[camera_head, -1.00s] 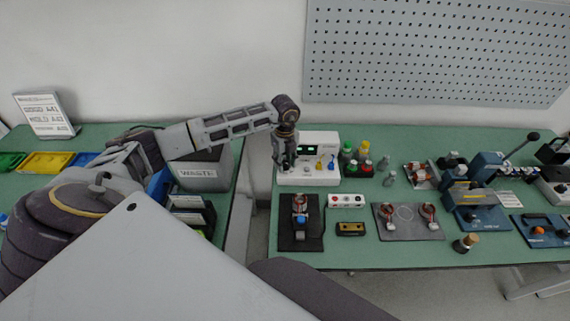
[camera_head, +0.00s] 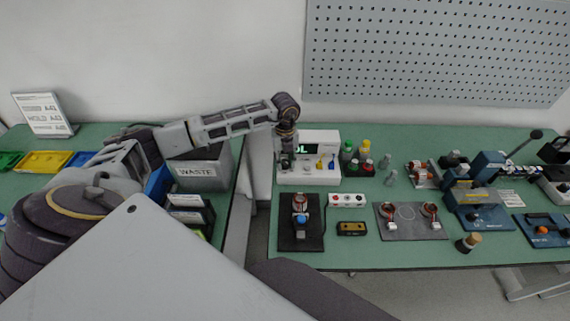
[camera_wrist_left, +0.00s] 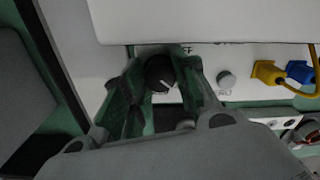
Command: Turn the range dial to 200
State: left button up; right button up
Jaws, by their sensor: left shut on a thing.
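The white test meter (camera_head: 322,143) stands at the back left of the right-hand green bench. Its screen (camera_head: 302,149) shows large light letters that look like "OL", partly behind my gripper. The black round range dial (camera_wrist_left: 160,73) with a white pointer line is on its front panel. The pointer slants down to the right in the left wrist view. My left gripper (camera_head: 287,162) is at the left of the meter front. In the left wrist view its two fingers (camera_wrist_left: 160,82) are shut on the dial, one on each side. Most dial markings are hidden.
A smaller grey knob (camera_wrist_left: 226,80) and yellow (camera_wrist_left: 268,72) and blue (camera_wrist_left: 299,71) plugs sit right of the dial. A black fixture (camera_head: 301,237) lies in front of the meter. The waste bin (camera_head: 197,175) is to the left.

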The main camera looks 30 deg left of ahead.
aim_at(285, 162)
pick_arm(q)
jog(key=shift+m+b, duration=0.85)
jog(key=shift+m, duration=1.65)
jog(key=shift+m+b, duration=0.75)
jog(key=shift+m, duration=1.55)
jog(key=o, duration=0.8)
jog(key=shift+r+p, duration=1.8)
jog(key=shift+r, duration=1.25)
